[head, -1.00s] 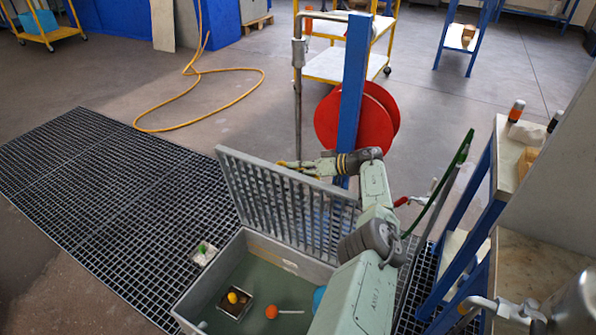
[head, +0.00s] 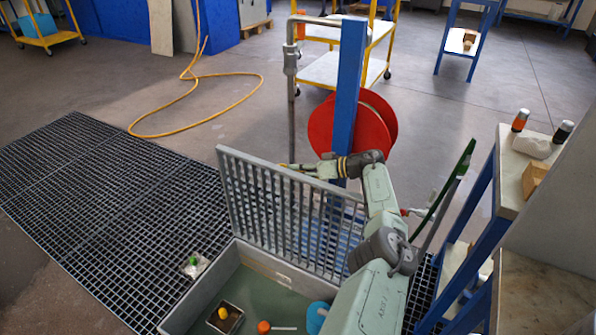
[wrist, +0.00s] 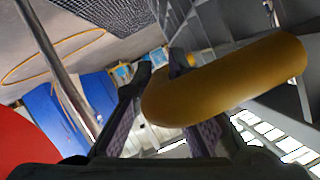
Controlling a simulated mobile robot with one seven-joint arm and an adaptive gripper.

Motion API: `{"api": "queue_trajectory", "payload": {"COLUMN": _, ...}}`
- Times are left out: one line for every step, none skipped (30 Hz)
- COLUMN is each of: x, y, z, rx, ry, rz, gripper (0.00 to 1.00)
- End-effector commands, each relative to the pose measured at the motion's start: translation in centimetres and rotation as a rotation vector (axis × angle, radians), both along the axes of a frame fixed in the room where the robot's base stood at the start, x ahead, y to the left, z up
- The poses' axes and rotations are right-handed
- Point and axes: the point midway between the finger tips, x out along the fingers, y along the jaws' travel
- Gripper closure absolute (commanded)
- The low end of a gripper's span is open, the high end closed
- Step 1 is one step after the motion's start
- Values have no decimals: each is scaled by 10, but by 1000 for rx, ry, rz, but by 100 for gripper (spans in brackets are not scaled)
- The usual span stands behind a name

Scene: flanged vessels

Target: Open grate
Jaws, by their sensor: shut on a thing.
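The grate (head: 258,191), a grey slatted panel, stands steeply raised along the far side of a grey open-topped bin (head: 255,257). My gripper (head: 290,166) is at the grate's top edge, reaching in from the right. In the wrist view, a thick ochre-yellow handle (wrist: 225,80) crosses in front of and between my dark fingers (wrist: 160,72). My gripper is shut on this handle. Only a small yellow bit of it shows in the head view. The fingers' exact contact is partly hidden by the handle.
The bin holds a yellow ball in a small tray (head: 224,316), an orange piece (head: 263,327) and a blue round thing (head: 317,314). A blue post (head: 350,95) with a red reel (head: 378,125) stands behind my arm. A blue-framed bench (head: 500,200) is close right.

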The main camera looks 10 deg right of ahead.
Motion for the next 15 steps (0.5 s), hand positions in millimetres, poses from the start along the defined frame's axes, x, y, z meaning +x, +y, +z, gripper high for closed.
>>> {"api": "queue_trajectory", "payload": {"x": -1, "y": -2, "z": -2, "rx": -3, "ry": 2, "rz": -3, "gripper": 100}}
{"api": "queue_trajectory", "payload": {"x": -1, "y": -2, "z": -2, "rx": -3, "ry": 2, "rz": -3, "gripper": 86}}
{"api": "queue_trajectory", "payload": {"x": -1, "y": -2, "z": -2, "rx": -2, "ry": 3, "rz": -2, "gripper": 84}}
{"api": "queue_trajectory", "payload": {"x": -1, "y": -2, "z": -2, "rx": -2, "ry": 3, "rz": -2, "gripper": 82}}
{"api": "queue_trajectory", "payload": {"x": -1, "y": -2, "z": -2, "rx": -2, "ry": 3, "rz": -2, "gripper": 80}}
{"api": "queue_trajectory", "payload": {"x": -1, "y": -1, "z": -2, "rx": -2, "ry": 3, "rz": -1, "gripper": 79}}
{"api": "queue_trajectory", "payload": {"x": -1, "y": -1, "z": -2, "rx": -2, "ry": 3, "rz": -1, "gripper": 79}}
{"api": "queue_trajectory", "payload": {"x": -1, "y": -1, "z": -2, "rx": -1, "ry": 3, "rz": -1, "gripper": 79}}
{"api": "queue_trajectory", "payload": {"x": -1, "y": -1, "z": -1, "rx": -2, "ry": 2, "rz": 0, "gripper": 79}}
{"api": "queue_trajectory", "payload": {"x": -1, "y": -1, "z": -1, "rx": -2, "ry": 2, "rz": 0, "gripper": 79}}
{"api": "queue_trajectory", "payload": {"x": -1, "y": -1, "z": -1, "rx": -1, "ry": 2, "rz": 1, "gripper": 79}}
{"api": "queue_trajectory", "payload": {"x": -1, "y": 0, "z": -1, "rx": -1, "ry": 2, "rz": 1, "gripper": 79}}
{"api": "queue_trajectory", "payload": {"x": -1, "y": -1, "z": -1, "rx": -1, "ry": 2, "rz": 1, "gripper": 79}}
{"api": "queue_trajectory", "payload": {"x": -1, "y": -1, "z": -1, "rx": -1, "ry": 2, "rz": 1, "gripper": 79}}
{"api": "queue_trajectory", "payload": {"x": -1, "y": -2, "z": 0, "rx": 0, "ry": 1, "rz": 0, "gripper": 79}}
